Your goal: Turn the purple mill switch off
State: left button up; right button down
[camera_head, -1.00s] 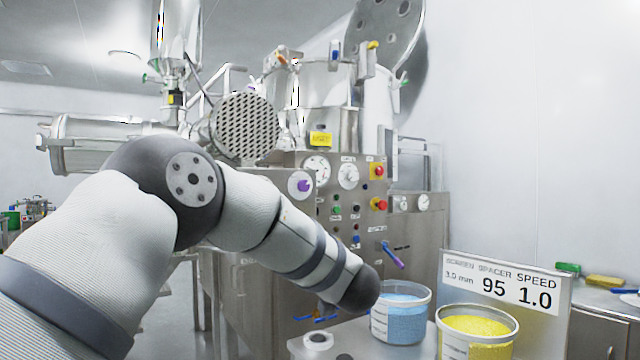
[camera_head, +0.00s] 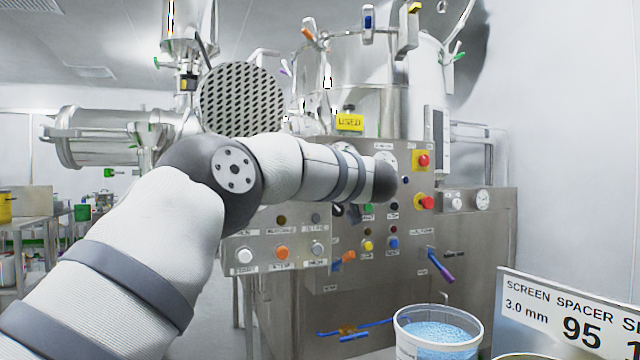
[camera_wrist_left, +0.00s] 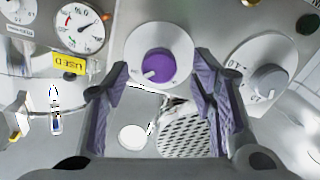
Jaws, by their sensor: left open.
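The purple mill switch (camera_wrist_left: 158,66) is a round purple knob on a pale disc, with a small white pointer mark toward its lower left. It shows in the left wrist view; in the head view my left arm hides it. My left gripper (camera_wrist_left: 163,84) is open and empty in the wrist view. Its fingers lie left and right of the knob's lower part in the picture. I cannot tell whether they touch it. In the head view the gripper is hidden behind my arm. My right gripper is not in view.
A grey rotary switch (camera_wrist_left: 268,80) sits right of the purple one, and a dial gauge (camera_wrist_left: 80,27) to its left. Red emergency buttons (camera_head: 424,202) and a purple-handled lever (camera_head: 442,270) are on the steel panel.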

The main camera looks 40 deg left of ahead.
pick_arm(q)
jog(key=shift+x, duration=1.05)
jog(key=shift+r, duration=0.15)
jog(key=c, duration=1.1)
jog(key=shift+c, duration=0.2)
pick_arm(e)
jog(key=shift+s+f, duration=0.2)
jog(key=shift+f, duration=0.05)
pick_arm(q)
jog(key=shift+n+p, duration=0.65)
jog(key=shift+n, duration=8.15)
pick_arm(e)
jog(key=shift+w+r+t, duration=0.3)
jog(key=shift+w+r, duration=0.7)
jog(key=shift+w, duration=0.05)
pick_arm(q)
jog(key=shift+r, duration=0.1)
